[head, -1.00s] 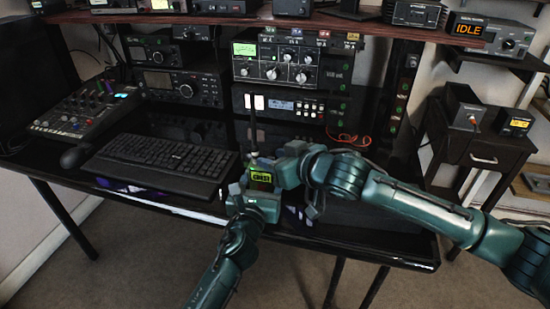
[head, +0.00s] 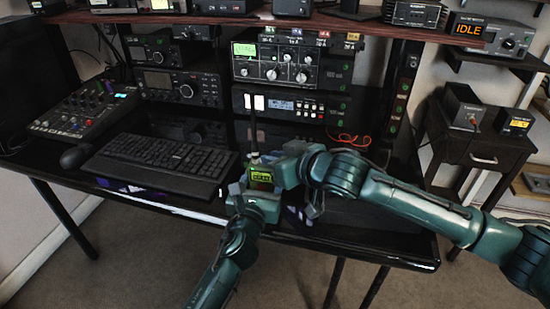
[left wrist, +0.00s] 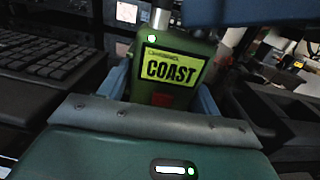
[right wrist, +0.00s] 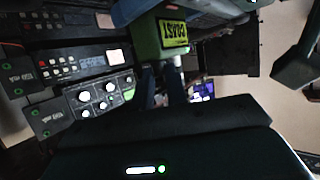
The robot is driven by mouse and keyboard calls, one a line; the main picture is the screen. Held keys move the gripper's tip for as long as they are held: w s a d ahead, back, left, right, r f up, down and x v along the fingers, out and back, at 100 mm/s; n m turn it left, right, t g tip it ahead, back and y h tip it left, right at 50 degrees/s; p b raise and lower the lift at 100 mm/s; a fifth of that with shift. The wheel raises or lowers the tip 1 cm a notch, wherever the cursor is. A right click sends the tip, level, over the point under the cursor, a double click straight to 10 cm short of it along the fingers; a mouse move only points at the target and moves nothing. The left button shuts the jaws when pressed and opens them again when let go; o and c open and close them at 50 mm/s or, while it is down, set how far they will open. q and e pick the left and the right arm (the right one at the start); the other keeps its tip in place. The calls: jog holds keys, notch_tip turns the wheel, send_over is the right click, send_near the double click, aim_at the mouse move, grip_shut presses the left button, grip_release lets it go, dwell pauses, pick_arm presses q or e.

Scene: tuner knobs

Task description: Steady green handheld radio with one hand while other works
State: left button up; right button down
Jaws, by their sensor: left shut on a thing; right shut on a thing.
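The green handheld radio (left wrist: 180,80) stands upright over the front of the desk, with a yellow-green display reading COAST in the left wrist view. Its antenna (head: 253,125) points up. My left gripper (head: 259,192) is shut around the radio's body, with a blue finger on each side. My right gripper (right wrist: 162,82) comes in from the right at the radio's top and is shut on the knob; the contact itself is mostly hidden. The display also shows upside down in the right wrist view (right wrist: 173,32).
A keyboard (head: 160,160) and mouse (head: 75,157) lie on the black desk left of the radio, with a mixer (head: 85,110) beyond. Stacked radio units (head: 275,65) stand behind. A small side table (head: 480,158) is at the right.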

jog(key=shift+d+f+n+g+y, duration=0.1)
jog(key=shift+f+n+g+y, duration=0.05)
jog(key=shift+n+g+y, duration=1.15)
jog(key=c, duration=1.4)
grip_release()
jog(key=shift+w, duration=0.1)
jog(key=shift+d, duration=0.1)
jog(key=v, duration=1.2)
